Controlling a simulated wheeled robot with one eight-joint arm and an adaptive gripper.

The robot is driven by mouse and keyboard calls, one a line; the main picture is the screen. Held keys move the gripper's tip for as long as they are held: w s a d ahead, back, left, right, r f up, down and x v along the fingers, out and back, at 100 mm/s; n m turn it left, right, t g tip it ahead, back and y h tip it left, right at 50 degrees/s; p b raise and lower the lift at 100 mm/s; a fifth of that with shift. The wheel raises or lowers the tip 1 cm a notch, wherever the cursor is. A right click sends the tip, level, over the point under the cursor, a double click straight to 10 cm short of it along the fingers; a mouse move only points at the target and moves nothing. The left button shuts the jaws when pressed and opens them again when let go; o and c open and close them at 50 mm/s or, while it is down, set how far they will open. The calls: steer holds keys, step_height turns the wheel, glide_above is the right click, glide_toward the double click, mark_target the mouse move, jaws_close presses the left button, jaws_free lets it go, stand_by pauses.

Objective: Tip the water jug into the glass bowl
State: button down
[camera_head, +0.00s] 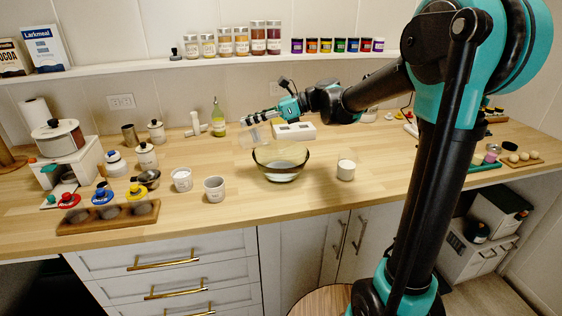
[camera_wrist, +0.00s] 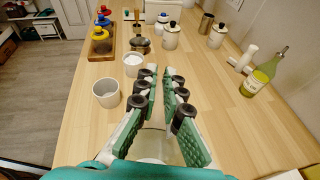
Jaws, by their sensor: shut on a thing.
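The glass bowl (camera_head: 281,172) stands on the wooden counter near its front edge, with pale, clear content low inside. My gripper (camera_head: 256,118) is above and slightly left of the bowl. It is shut on the water jug (camera_head: 250,136), a faint, clear vessel that looks tilted beside the bowl's upper left rim. I cannot tell whether water is flowing out of it. In the wrist view, my green fingers (camera_wrist: 166,82) reach forward, and part of the jug (camera_wrist: 152,146) shows between them, low in the picture. The bowl does not show clearly there.
A grey cup (camera_head: 214,189) and a white-filled cup (camera_head: 182,180) stand left of the bowl. A small glass of white stuff (camera_head: 346,170) stands to its right. A white box (camera_head: 294,132) and a green bottle (camera_head: 218,122) are behind.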

steer(key=shift+s+a+r+h, duration=0.1)
steer(key=shift+a+r+h, duration=0.1)
steer(key=shift+a+h, duration=0.3)
steer(key=shift+a+r+h, duration=0.15)
steer(key=shift+a+h, duration=0.2)
steer(key=shift+h, duration=0.25)
steer(key=h, duration=0.1)
steer(key=a+h+b, duration=0.1)
steer(key=shift+a+r+h, duration=0.2)
steer(key=shift+a+h, duration=0.05)
steer(key=shift+h, duration=0.15)
steer(key=a+f+h, duration=0.2)
steer(key=f+h, duration=0.1)
steer(key=a+f+h+b, duration=0.1)
steer(key=a+f+h, duration=0.1)
steer(key=a+f, duration=0.1)
steer(key=a+f+h+b, duration=0.1)
steer(key=a+f+h, duration=0.1)
steer(key=f, duration=0.3)
steer(key=shift+s+a+f+m+t+h, duration=0.2)
steer(key=shift+m+t+h, duration=0.1)
steer(key=shift+h, duration=0.5)
steer(key=shift+a+f+h, duration=0.1)
steer(key=shift+f+h, duration=0.2)
steer(key=shift+f, duration=0.4)
